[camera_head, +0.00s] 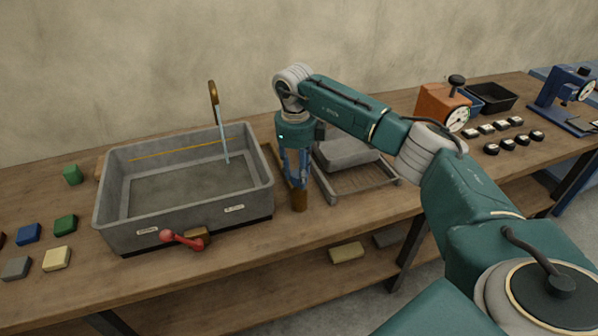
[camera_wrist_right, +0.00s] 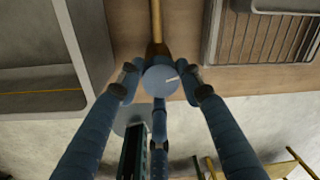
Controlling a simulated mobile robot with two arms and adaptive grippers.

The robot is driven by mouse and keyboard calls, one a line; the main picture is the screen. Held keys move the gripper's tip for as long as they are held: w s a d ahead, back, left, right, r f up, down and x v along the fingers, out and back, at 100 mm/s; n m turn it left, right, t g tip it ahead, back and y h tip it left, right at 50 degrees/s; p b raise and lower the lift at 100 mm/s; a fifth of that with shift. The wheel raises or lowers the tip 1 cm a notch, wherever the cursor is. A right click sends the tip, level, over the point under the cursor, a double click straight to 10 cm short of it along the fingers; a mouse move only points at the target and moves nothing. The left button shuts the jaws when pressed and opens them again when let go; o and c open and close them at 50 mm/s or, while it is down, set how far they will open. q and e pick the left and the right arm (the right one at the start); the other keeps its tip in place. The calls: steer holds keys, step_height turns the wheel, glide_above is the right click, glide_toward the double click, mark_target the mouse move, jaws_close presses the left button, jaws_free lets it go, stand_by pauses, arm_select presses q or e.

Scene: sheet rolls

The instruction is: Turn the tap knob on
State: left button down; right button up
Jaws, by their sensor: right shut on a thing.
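The tap's curved brass spout (camera_head: 213,95) rises behind a grey basin (camera_head: 268,185) in the head view. A thin pale blue stream (camera_head: 222,142) runs from it down into the basin. My right gripper (camera_head: 298,180) points down just right of the basin, over a short brass-brown post (camera_head: 299,202). In the right wrist view the round blue-grey tap knob (camera_wrist_right: 160,80) with a white mark sits between the fingers of my right gripper (camera_wrist_right: 160,92), which are shut on it. A brass pipe (camera_wrist_right: 155,28) leads away from the knob. The gripper hides the knob in the head view.
A wire rack (camera_head: 365,185) with a grey block stands close right of my gripper. Coloured blocks (camera_head: 65,224) lie left of the basin. An orange dial gauge (camera_head: 442,105) stands farther right on the wooden bench (camera_head: 240,262).

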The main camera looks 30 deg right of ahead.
mark_target(297, 175)
steer(key=shift+w+r+m, duration=0.1)
steer(key=shift+m, duration=1.5)
steer(key=o, duration=1.1)
steer(key=shift+o, duration=0.2)
step_height(297, 175, up, 12)
steer(key=shift+a, duration=0.35)
